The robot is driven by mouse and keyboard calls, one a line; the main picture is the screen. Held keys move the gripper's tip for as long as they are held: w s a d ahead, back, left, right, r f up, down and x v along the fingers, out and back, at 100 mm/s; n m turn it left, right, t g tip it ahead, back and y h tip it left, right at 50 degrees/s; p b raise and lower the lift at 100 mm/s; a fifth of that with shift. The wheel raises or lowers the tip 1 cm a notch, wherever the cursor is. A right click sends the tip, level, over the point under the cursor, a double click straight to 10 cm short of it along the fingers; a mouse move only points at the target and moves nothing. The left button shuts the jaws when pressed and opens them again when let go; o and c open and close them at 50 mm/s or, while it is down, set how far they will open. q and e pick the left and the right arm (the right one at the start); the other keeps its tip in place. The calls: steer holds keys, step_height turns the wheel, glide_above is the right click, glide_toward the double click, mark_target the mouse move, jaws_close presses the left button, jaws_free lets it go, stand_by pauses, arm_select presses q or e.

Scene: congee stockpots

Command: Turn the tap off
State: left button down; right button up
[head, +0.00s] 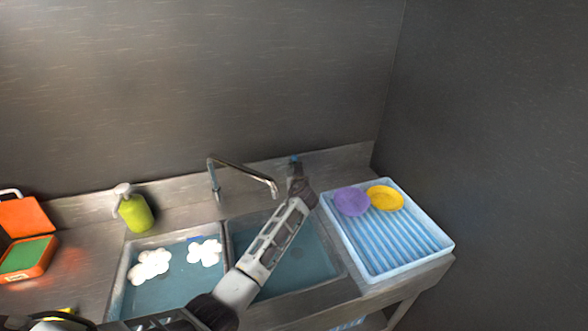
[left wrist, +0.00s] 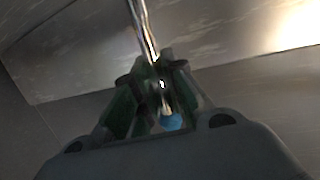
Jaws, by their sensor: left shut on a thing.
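The metal tap (head: 240,170) stands behind the double sink, its spout reaching right and forward over the right basin. No water stream is visible from it. A small blue-topped tap handle (head: 294,158) shows just behind my left gripper (head: 297,180), which is at the back edge of the sink to the right of the spout. In the left wrist view, my left gripper (left wrist: 160,85) is shut on the handle, with its blue part (left wrist: 171,122) between the fingers. The metal tap pipe (left wrist: 141,25) runs beyond the fingertips. The gripper hides most of the handle.
The left basin holds white foam (head: 150,265). A light blue drying rack (head: 400,245) with a purple bowl (head: 351,201) and a yellow bowl (head: 385,198) stands right of the sink. A green soap bottle (head: 135,213) and orange box (head: 27,258) are on the left. My left arm crosses the right basin.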

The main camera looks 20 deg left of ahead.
arm_select(q)
steer(key=c, duration=1.5)
jaws_free()
steer(key=shift+a, duration=0.1)
steer(key=shift+o, duration=0.2)
steer(key=shift+s, duration=0.15)
steer(key=v, duration=1.1)
steer(key=shift+s+d, duration=0.2)
steer(key=shift+s, duration=0.05)
